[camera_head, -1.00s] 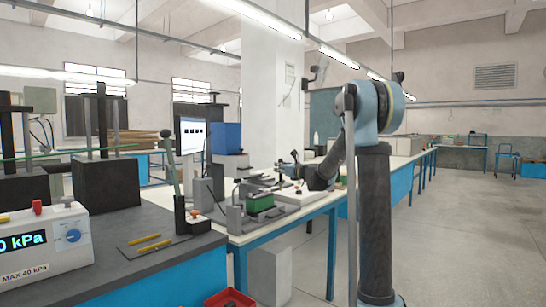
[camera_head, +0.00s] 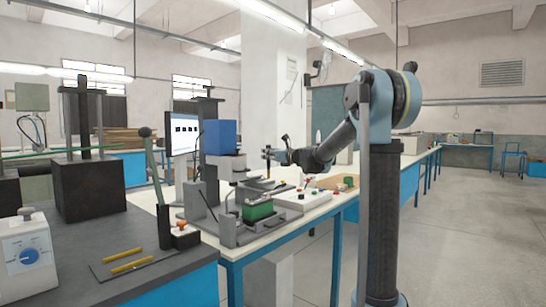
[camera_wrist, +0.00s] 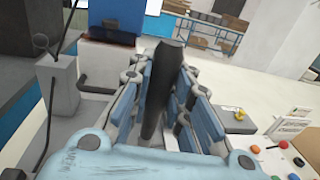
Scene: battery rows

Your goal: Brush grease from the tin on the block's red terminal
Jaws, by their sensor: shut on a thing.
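In the wrist view my gripper (camera_wrist: 160,95) is shut on a dark, flat, upright handle (camera_wrist: 165,75), between its blue-padded fingers. This looks like the brush; its bristles are hidden. In the head view my gripper (camera_head: 270,154) is above the white bench, behind and slightly right of a green block (camera_head: 258,210) in a grey fixture, apart from it. A thin dark upright piece shows at the gripper's tip. I cannot make out the block's red terminal or the grease tin for certain.
A white button box (camera_head: 302,199) stands right of the block. A blue box-topped press (camera_head: 220,137) and a monitor (camera_head: 181,137) stand behind and left. A lever (camera_head: 156,190) rises from the dark near bench (camera_head: 75,240).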

